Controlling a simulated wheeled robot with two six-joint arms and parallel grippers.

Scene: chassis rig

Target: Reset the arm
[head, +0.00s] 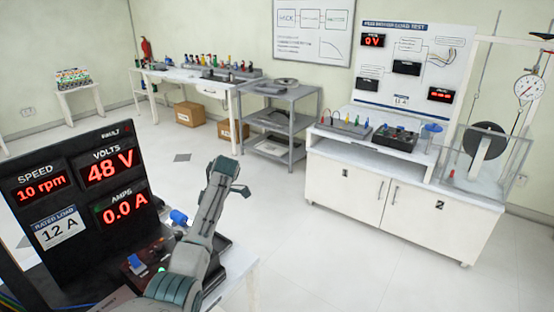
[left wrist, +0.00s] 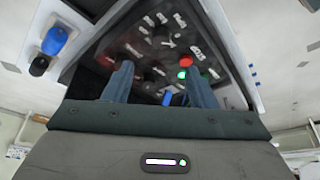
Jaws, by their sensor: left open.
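My left arm (head: 207,220) rises from the bottom of the head view beside the black meter panel, over the bench. Its fingertips are not clear there. In the left wrist view my left gripper (left wrist: 158,80) is open, its two blue-grey fingers spread with nothing seen between them but the panel beyond. That dark control panel (left wrist: 140,48) carries a red button (left wrist: 186,61), a green light (left wrist: 182,75) and a blue part (left wrist: 167,98). I cannot tell whether the fingers touch it. My right gripper is not in view.
The meter panel (head: 85,165) reads 10 rpm, 48 V and 0.0 A. A blue knob (head: 178,217) stands close to my left arm. A white cabinet (head: 370,190) with test gear, a grey shelf (head: 276,145) and a long table (head: 180,76) stand behind. The floor between is clear.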

